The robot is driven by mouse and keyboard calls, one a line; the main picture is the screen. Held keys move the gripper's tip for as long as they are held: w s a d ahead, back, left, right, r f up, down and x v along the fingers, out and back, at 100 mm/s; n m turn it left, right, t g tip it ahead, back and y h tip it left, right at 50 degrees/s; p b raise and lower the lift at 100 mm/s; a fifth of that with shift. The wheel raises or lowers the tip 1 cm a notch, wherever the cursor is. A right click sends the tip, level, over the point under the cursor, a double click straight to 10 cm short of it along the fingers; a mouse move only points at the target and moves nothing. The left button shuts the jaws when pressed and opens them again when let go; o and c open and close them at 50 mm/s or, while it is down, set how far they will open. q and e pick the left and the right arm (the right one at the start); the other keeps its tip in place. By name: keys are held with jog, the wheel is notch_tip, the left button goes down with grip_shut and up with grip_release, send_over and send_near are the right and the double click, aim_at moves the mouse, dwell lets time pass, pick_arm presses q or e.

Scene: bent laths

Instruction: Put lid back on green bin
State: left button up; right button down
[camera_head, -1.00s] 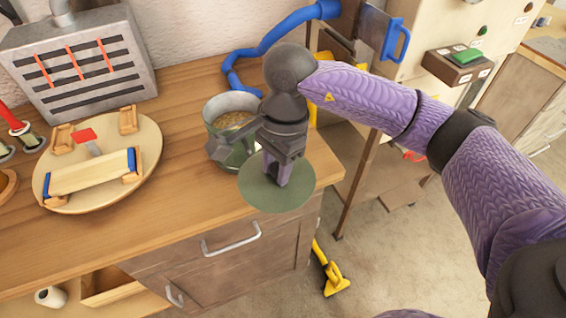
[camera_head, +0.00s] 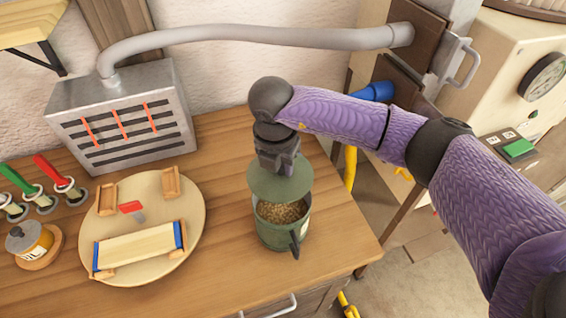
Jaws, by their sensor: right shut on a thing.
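The green bin (camera_head: 274,236) stands on the wooden bench near its right end. It is filled with a brown granular material (camera_head: 283,212), and a dark handle sticks out at its front. The round green lid (camera_head: 281,186) is over the back part of the bin's mouth, leaving the front of the contents showing. I cannot tell whether the lid touches the rim. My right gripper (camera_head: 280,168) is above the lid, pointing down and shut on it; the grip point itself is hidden. My left gripper is not in view.
A round wooden board (camera_head: 190,205) with a bent lath fixture lies left of the bin. A grey vented box (camera_head: 128,118) stands at the back. Clamps with red and green handles (camera_head: 48,170) and a small tin (camera_head: 30,240) are far left. Bare bench (camera_head: 225,270) lies between board and bin.

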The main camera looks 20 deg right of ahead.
jog(key=shift+d+f, duration=0.1)
jog(key=shift+s+f+b, duration=0.5)
jog(key=shift+f+b, duration=0.1)
jog(key=shift+b, duration=0.1)
notch_tip(320, 180, down, 4)
jog(key=b, duration=0.3)
jog(key=shift+f, duration=0.2)
jog(key=shift+f+b, duration=0.3)
jog(key=shift+b, duration=0.05)
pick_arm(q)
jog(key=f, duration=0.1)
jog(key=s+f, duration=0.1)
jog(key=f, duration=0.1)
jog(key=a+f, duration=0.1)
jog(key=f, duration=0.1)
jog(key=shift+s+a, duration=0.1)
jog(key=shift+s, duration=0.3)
pick_arm(e)
jog(key=shift+w, duration=0.1)
jog(key=shift+r, duration=0.1)
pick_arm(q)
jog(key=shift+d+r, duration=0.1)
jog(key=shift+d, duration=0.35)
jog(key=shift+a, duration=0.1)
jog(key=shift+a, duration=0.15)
